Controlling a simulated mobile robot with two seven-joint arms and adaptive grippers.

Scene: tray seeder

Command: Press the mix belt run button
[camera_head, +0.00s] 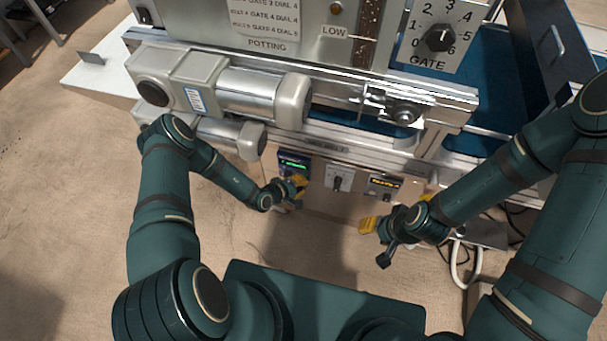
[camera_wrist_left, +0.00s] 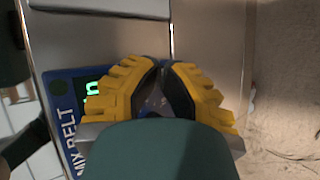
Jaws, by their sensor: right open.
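The mix belt panel is a blue plate with a green lit display, on the front of the machine (camera_head: 293,158). In the left wrist view the panel (camera_wrist_left: 60,88) carries the lettering "MIX BELT" and lies beside and behind my left gripper. My left gripper (camera_head: 299,184) is at the lower right part of this panel. Its yellow fingers meet at their dark tips in the left wrist view (camera_wrist_left: 164,68), with nothing seen between them. The run button is hidden behind the gripper, and I cannot tell whether the tips touch it. My right gripper (camera_head: 396,212) is open and empty below another panel.
A dial plate (camera_head: 337,178) and a panel with a yellow display (camera_head: 384,186) sit right of the mix belt panel. A motor cylinder (camera_head: 250,92) juts out above. Cables and a white hose (camera_head: 456,265) lie at the lower right. The floor in front is clear.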

